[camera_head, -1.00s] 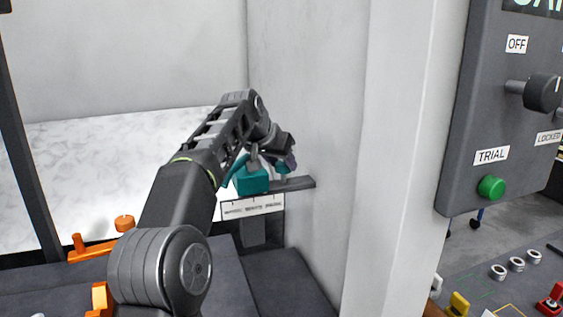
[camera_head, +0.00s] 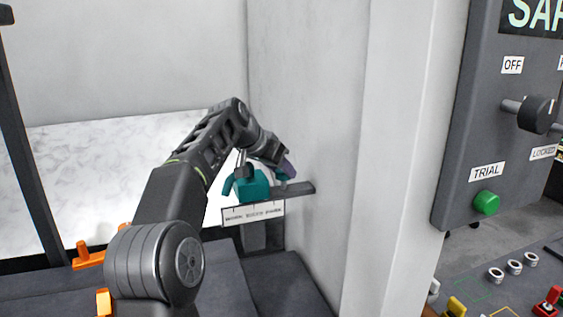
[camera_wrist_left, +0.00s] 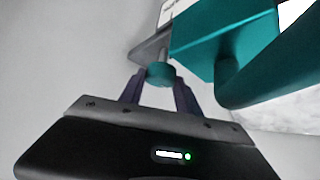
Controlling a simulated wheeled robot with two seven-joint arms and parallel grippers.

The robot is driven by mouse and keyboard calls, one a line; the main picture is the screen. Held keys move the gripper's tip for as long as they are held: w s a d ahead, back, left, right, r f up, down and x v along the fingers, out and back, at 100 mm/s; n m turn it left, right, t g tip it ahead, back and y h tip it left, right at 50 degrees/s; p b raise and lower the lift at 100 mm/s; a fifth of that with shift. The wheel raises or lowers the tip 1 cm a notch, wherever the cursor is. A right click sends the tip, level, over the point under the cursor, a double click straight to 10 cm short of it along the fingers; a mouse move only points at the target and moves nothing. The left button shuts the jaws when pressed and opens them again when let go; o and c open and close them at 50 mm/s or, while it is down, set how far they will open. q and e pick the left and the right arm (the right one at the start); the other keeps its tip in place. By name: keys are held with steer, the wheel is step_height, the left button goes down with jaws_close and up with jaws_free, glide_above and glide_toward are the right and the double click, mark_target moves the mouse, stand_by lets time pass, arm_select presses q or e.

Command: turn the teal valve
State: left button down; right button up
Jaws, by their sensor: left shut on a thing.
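The teal valve's boxy body (camera_head: 253,188) sits at a dark ledge in the wall corner, with a curved teal pipe at its left. In the left wrist view the body (camera_wrist_left: 225,40) and the pipe (camera_wrist_left: 275,75) fill the upper right. My left gripper (camera_head: 287,168) reaches it from the upper left. In the left wrist view its two purple fingers (camera_wrist_left: 160,85) are shut on the small round teal valve knob (camera_wrist_left: 159,74). In the head view the fingers and arm partly hide the knob. My right gripper is not in view.
A dark ledge (camera_head: 300,188) and a white label strip (camera_head: 253,214) lie by the valve. Orange fittings (camera_head: 88,256) are partly behind my arm. A grey control panel (camera_head: 470,130) with a green button (camera_head: 486,203) stands right of a pale pillar (camera_head: 400,160).

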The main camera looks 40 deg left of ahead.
arm_select(q)
steer(key=m+h+p, duration=0.1)
steer(key=p, duration=0.1)
steer(key=m+h+p, duration=0.1)
steer(key=m+p, duration=0.1)
steer(key=m+h+p, duration=0.1)
steer(key=p, duration=0.1)
steer(key=shift+a+r+g, duration=0.25)
steer(key=shift+a+g, duration=0.05)
steer(key=shift+f+m+h+p, duration=0.15)
steer(key=shift+m+h+p, duration=0.25)
steer(key=shift+m+p, duration=0.35)
steer(key=c, duration=0.9)
jaws_free()
steer(key=shift+f, duration=0.1)
steer(key=shift+o, duration=0.2)
